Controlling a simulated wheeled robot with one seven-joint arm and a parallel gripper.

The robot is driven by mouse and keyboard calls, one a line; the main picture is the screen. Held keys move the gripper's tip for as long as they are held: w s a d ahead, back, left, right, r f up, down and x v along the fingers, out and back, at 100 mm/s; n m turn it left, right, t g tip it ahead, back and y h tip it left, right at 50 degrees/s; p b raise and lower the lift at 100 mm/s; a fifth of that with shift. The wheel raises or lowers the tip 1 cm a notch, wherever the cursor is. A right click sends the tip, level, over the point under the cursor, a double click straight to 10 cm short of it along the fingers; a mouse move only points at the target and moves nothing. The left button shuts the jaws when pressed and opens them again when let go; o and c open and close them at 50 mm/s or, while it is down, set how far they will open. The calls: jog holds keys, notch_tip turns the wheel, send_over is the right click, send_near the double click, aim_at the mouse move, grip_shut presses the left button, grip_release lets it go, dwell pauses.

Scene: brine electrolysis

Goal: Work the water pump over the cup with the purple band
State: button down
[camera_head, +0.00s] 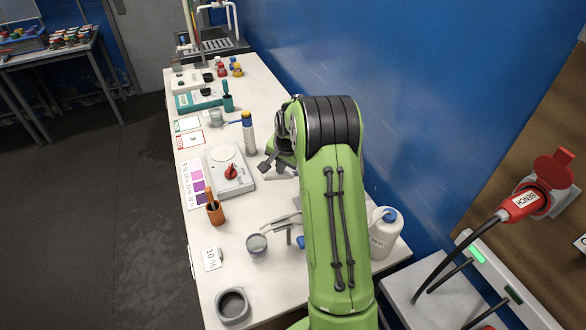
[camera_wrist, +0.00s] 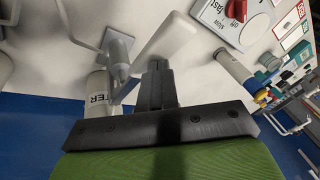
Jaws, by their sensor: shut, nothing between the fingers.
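The cup (camera_head: 257,246) stands on the bench, left of a grey pump spout (camera_head: 279,224); it looks grey, and I cannot make out its band clearly. The rest of the pump is hidden behind my arm in the head view. In the wrist view, a white cylinder with a label ending in "TER" (camera_wrist: 97,93) and a grey upright part (camera_wrist: 118,50) stand left of my gripper (camera_wrist: 158,68). A long pale bar (camera_wrist: 168,38) lies just beyond the fingertips. My gripper is shut and empty, apart from the cup.
A hotplate stirrer with a red knob (camera_head: 231,172) stands farther along the bench, also in the wrist view (camera_wrist: 236,10). An orange holder (camera_head: 215,212), grey dish (camera_head: 232,305) and blue-topped white bottle (camera_head: 383,232) stand around. A blue wall (camera_head: 420,80) bounds the bench's right side.

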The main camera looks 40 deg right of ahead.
aim_at(280, 179)
dwell(0.3)
jog(key=f+b, duration=0.1)
jog(key=f, duration=0.1)
jog(key=f+b, duration=0.1)
jog(key=b, duration=0.1)
jog(key=f+b, duration=0.2)
jog(key=shift+a+f, duration=0.35)
jog(key=r+p, duration=0.1)
jog(key=r, duration=0.1)
jog(key=r+p, duration=0.2)
jog(key=d+r+p, duration=0.1)
jog(key=r, duration=0.1)
jog(key=shift+p, duration=0.35)
jog(key=shift+f, duration=0.15)
jog(key=shift+a, duration=0.1)
dwell(1.0)
